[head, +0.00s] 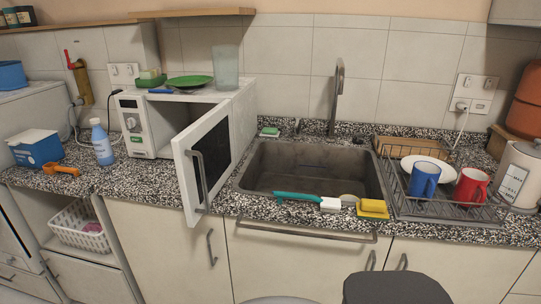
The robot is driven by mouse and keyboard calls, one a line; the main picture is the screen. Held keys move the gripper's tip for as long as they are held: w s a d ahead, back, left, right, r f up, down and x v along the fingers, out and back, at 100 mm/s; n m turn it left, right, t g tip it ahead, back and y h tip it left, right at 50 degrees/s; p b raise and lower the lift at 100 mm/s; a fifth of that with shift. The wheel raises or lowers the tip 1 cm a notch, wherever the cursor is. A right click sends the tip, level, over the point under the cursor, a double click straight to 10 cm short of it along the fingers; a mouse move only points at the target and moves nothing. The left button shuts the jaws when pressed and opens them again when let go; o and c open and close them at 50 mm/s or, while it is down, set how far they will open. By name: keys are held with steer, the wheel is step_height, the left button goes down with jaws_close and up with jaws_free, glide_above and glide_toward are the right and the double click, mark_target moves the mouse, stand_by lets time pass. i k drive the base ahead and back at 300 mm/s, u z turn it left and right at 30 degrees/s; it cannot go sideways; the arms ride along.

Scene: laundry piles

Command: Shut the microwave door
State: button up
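The white microwave (160,110) stands on the speckled counter left of the sink, with its control panel (132,124) on its left. Its door (205,150) is open and swung out towards me, past the counter's front edge. The door is hinged at the microwave's right side, and its grey handle (198,180) is at the free edge nearest me. Part of the cavity shows dark behind the door; the rest is hidden. My gripper is not in view; a dark rounded part, likely of my arm, shows at the bottom right of centre.
On the microwave are a green plate (190,81), sponges and a glass (225,68). A blue bottle (102,143) and a blue box (36,147) stand left of it. The sink (310,168) and dish rack (445,205) are right of the door.

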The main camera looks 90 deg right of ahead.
mark_target(204, 154)
steer(key=k, duration=0.35)
steer(key=z, duration=2.35)
steer(key=i, duration=0.5)
steer(key=u, duration=0.05)
steer(key=k, duration=0.5)
steer(key=z, duration=0.95)
steer(key=k, duration=0.7)
steer(key=u, duration=1.65)
steer(key=i, duration=0.5)
steer(key=u, duration=0.05)
